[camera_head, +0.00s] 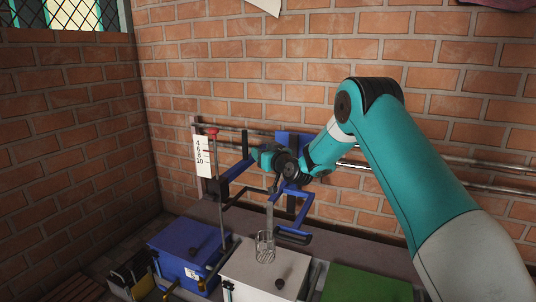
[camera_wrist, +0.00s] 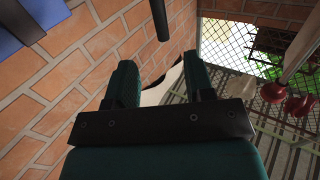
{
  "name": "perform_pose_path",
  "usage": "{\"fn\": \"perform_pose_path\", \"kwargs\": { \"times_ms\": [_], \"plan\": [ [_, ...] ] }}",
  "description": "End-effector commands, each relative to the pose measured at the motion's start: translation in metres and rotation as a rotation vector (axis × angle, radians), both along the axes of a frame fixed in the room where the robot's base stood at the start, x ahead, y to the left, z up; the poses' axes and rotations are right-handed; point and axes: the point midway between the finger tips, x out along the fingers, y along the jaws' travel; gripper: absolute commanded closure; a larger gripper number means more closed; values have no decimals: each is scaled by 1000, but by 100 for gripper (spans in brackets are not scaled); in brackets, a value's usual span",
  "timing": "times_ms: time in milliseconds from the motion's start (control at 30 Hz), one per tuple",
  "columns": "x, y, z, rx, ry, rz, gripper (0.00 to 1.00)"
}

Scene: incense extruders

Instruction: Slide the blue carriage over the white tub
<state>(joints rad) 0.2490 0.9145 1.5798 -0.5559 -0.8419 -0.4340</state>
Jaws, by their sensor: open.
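The blue carriage (camera_head: 304,205) hangs on the wall rails, with bent blue arms reaching forward. Part of it is hidden behind my arm. A dark upright bar (camera_head: 246,145) stands at its left side. The white tub (camera_head: 248,273) is below, in front of the wall. In the picture the carriage lies above the tub; I cannot tell how well they line up. My gripper (camera_head: 258,154) is at the carriage's height, pointing left. In the wrist view its two fingers (camera_wrist: 160,66) are apart with nothing between them. A dark bar (camera_wrist: 160,20) is beyond the fingertips.
A blue tub (camera_head: 180,262) is left of the white one, a green tub (camera_head: 365,285) right. A clear cylinder (camera_head: 265,247) is at the white tub's top. A white scale (camera_head: 202,155) and red knob (camera_head: 212,131) are at the left. Metal rails (camera_head: 440,178) run right.

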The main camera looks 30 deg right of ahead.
Motion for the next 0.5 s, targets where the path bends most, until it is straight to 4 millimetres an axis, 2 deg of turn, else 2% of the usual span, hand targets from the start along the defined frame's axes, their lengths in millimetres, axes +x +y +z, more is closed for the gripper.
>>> {"fn": "perform_pose_path", "kwargs": {
  "times_ms": [100,200,500],
  "plan": [
    [-15,-2,0,0,1,0,52],
    [-22,-3,0,0,0,0,52],
    [-25,-3,0,0,0,0,52]
  ]
}}
